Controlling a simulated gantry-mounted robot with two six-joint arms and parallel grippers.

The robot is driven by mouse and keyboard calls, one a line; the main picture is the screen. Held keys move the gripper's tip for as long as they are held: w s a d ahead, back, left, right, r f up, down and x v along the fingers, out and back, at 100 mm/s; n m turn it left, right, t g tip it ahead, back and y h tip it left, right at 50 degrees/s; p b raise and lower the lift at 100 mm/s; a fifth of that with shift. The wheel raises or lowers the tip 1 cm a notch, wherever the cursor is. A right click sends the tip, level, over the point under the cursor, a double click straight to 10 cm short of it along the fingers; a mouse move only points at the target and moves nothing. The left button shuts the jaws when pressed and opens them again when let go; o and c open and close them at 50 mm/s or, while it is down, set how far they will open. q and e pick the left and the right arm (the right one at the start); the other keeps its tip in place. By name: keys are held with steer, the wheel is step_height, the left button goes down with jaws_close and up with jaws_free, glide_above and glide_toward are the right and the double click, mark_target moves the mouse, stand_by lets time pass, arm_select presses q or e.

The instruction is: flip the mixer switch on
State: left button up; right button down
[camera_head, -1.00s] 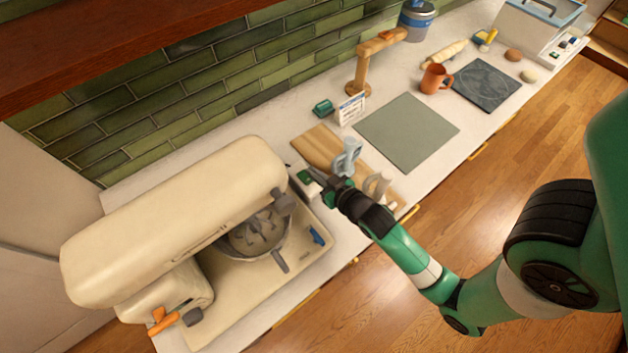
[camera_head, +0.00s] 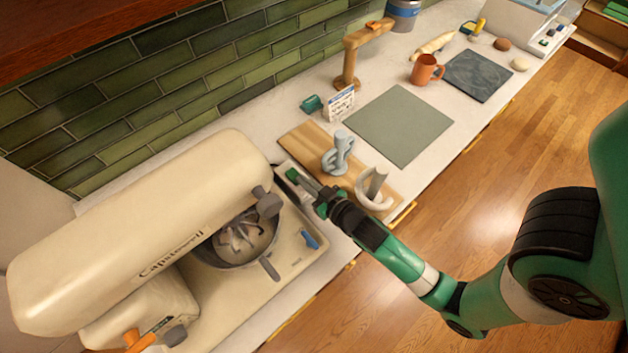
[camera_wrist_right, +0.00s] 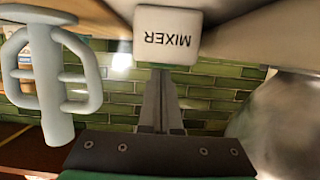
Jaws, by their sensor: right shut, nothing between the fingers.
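The cream stand mixer (camera_head: 150,225) fills the left of the head view, its bowl (camera_head: 235,250) under the head. A small pale switch box with a green part (camera_head: 291,174) stands beside the mixer's right end. In the wrist view, a pale block lettered MIXER (camera_wrist_right: 168,36) shows upside down. My right gripper (camera_head: 308,184) is shut and empty, its tips at the switch box. In the wrist view, its fingers (camera_wrist_right: 160,75) end just below the lettered block. I cannot tell whether they touch it, or the switch's position. My left gripper is out of view.
A grey-blue looped object (camera_head: 340,152) stands on a wooden board (camera_head: 306,140) close to my right gripper, with a pale ring-shaped object (camera_head: 374,192) nearby. Farther back are a green-grey mat (camera_head: 398,125), a wooden stand (camera_head: 350,65) and an orange mug (camera_head: 425,70).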

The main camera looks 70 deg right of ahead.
steer(key=shift+s+d+p, duration=0.1)
steer(key=shift+p, duration=0.2)
steer(key=shift+r, duration=0.2)
step_height(320, 180, up, 4)
steer(key=p, duration=0.4)
steer(key=shift+s+r, duration=0.1)
steer(key=s+a+b, duration=0.2)
steer(key=s+a, duration=0.3)
steer(key=s, duration=0.4)
steer(key=shift+r, duration=0.35)
steer(key=shift+w, duration=0.1)
